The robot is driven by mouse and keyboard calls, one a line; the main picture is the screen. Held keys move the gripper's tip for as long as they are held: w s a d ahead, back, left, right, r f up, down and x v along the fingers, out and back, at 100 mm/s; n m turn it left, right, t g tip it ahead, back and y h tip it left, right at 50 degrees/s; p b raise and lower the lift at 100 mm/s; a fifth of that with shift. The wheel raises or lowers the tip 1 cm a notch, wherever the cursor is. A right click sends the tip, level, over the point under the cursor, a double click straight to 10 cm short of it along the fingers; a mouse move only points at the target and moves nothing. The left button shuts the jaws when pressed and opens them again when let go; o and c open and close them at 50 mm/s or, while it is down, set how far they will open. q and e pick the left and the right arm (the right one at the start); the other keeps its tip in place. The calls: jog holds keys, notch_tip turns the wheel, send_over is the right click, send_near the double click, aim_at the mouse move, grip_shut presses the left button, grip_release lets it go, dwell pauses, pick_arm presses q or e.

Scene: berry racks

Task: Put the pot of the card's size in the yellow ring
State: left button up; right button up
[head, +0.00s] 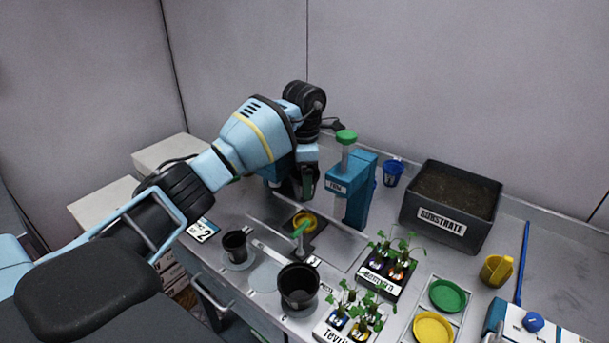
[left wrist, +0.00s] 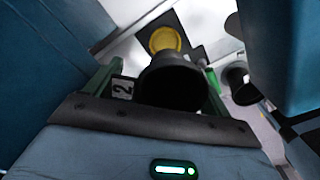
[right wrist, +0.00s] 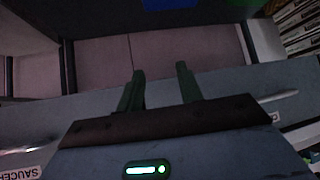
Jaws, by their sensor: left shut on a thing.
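The card (head: 203,230) lies at the left of the bench and shows a "2". The yellow ring (head: 305,221) lies on a dark mat in the middle; it also shows in the left wrist view (left wrist: 165,40). My left gripper (head: 303,188) is above and behind the ring, beside the blue press. In the left wrist view its green fingers are shut on a black pot (left wrist: 172,85), apart from the ring. A "2" label shows beside that pot; I cannot tell what it is on. Two other black pots, a smaller (head: 235,246) and a larger (head: 298,287), stand in front. My right gripper (right wrist: 160,90) is open and empty.
The blue press (head: 355,190) stands close to the right of my left gripper. A green-topped stick (head: 302,230) is near the ring. A substrate bin (head: 450,225), seedling trays (head: 388,275) and green and yellow saucers (head: 447,295) fill the right side.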

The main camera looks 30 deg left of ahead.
pick_arm(q)
jog(key=shift+f, duration=1.4)
notch_tip(320, 180, down, 5)
jog(key=shift+r+b, duration=0.1)
jog(key=shift+b, duration=0.75)
jog(key=shift+f, duration=0.35)
pick_arm(e)
jog(key=shift+s+a+f+g, duration=0.15)
jog(key=shift+s+f, duration=0.3)
jog(key=shift+f, duration=0.1)
jog(key=shift+s+a+f+g, duration=0.15)
jog(key=shift+s+f, duration=0.25)
jog(key=shift+f, duration=0.15)
jog(key=shift+d, duration=0.15)
pick_arm(q)
jog(key=shift+f, duration=0.3)
pick_arm(e)
jog(key=shift+f, duration=0.1)
pick_arm(q)
jog(key=shift+f, duration=0.4)
pick_arm(e)
jog(key=shift+s+f, duration=0.15)
jog(key=shift+s, duration=0.05)
pick_arm(q)
jog(key=o, duration=0.9)
jog(key=shift+c, duration=0.2)
